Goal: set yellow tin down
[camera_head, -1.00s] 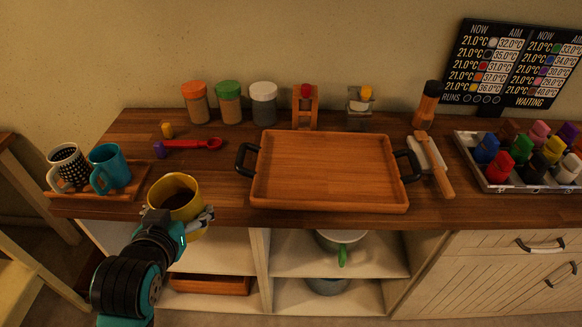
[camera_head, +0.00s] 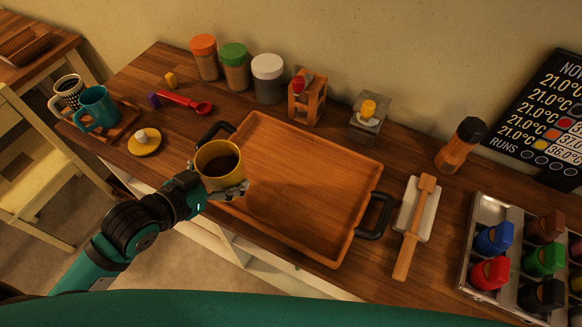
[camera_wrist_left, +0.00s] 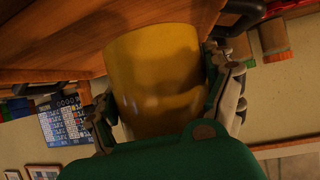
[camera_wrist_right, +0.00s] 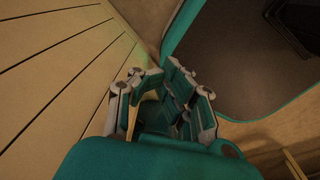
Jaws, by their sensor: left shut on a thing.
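The yellow tin (camera_head: 219,166) is in my left gripper (camera_head: 222,190), which is shut around its side. The tin is about upright, with its open top and dark inside facing up. In the head view it overlaps the left edge of the wooden tray (camera_head: 300,190); I cannot tell its exact height. In the left wrist view the tin (camera_wrist_left: 155,80) fills the space between the fingers. A yellow disc with a pale knob (camera_head: 145,142), like a lid, lies on the counter to its left. My right gripper (camera_wrist_right: 163,78) shows only in its wrist view, fingertips near each other, with nothing clearly held.
Mugs (camera_head: 98,108) stand on a small board at the left. A red spoon (camera_head: 185,102) and jars (camera_head: 268,78) are behind. The tray's floor is bare.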

